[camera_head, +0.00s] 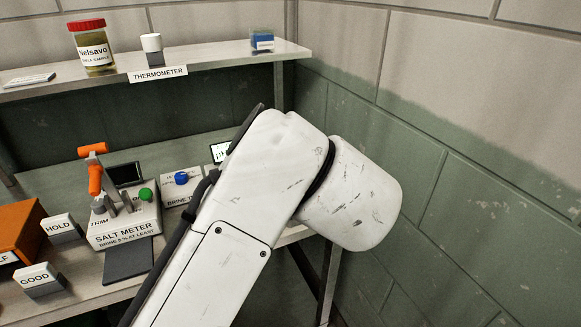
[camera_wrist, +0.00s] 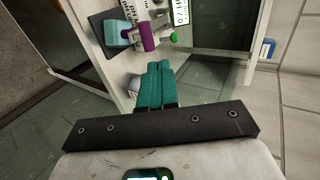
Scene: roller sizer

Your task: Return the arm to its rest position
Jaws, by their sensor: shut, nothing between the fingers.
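My arm (camera_head: 235,215) is white and scuffed, and it rises across the middle of the head view, bent at a thick joint on the right. It hides part of the bench behind it. My gripper does not show in the head view. In the wrist view my gripper (camera_wrist: 158,68) has teal fingers pressed together with nothing between them. The fingers point toward the bench edge and appear apart from the device there, though the exact gap is hard to tell.
A salt meter (camera_head: 128,222) with an orange lever and HOLD and GOOD blocks stand on the bench. The shelf above holds a red-lidded jar (camera_head: 92,48). A device with a purple knob (camera_wrist: 147,38) shows in the wrist view. A block wall (camera_head: 480,190) stands right.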

